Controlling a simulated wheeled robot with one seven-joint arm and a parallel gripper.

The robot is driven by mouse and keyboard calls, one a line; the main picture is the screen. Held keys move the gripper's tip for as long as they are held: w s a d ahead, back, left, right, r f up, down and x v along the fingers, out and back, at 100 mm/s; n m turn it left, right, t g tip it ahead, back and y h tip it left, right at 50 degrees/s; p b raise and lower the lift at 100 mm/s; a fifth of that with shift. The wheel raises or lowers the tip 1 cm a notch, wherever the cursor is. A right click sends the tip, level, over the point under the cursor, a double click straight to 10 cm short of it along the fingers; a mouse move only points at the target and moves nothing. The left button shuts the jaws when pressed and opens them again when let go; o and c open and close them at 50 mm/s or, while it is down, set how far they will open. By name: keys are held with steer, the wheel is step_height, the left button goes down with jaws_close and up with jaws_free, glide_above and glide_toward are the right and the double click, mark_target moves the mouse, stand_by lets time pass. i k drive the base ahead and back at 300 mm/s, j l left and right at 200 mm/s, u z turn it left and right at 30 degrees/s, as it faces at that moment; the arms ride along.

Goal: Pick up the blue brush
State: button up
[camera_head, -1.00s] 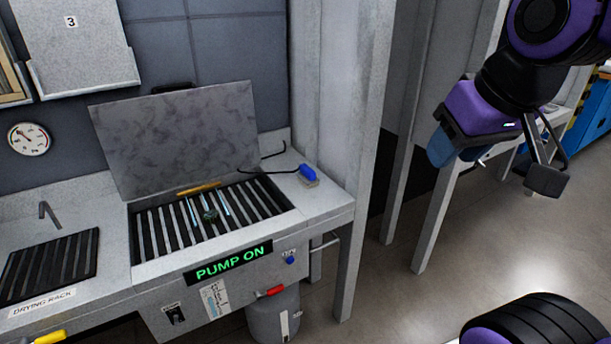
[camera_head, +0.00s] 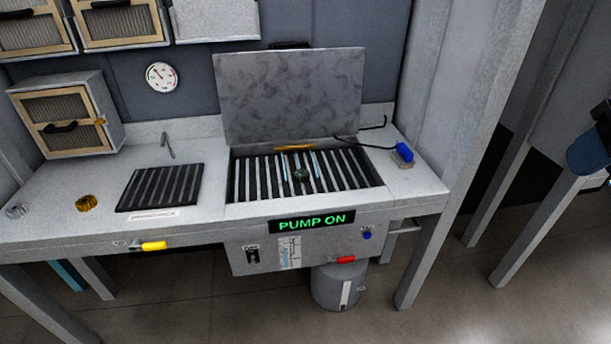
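The blue brush (camera_head: 404,152) lies on the grey counter to the right of the slatted wash basin. A black hose runs from it leftward toward the basin's raised lid. Only a dark and blue piece at the end of my arm (camera_head: 589,152) shows at the right edge, well apart from the brush. The rest of my gripper is out of the picture, so its opening is hidden.
The basin (camera_head: 236,197) has an open lid (camera_head: 290,95) behind it and a lit "PUMP ON" sign (camera_head: 311,220). A grey post (camera_head: 455,150) rises right of the brush. A drying rack (camera_head: 160,187) sits left.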

mark_target(403, 157)
steer(key=i+j+z, duration=0.1)
steer(key=i, duration=0.3)
steer(key=i+j+z, duration=0.1)
steer(key=i, duration=0.35)
steer(key=i+j+z, duration=0.1)
steer(key=i, duration=0.3)
steer(key=j, duration=0.1)
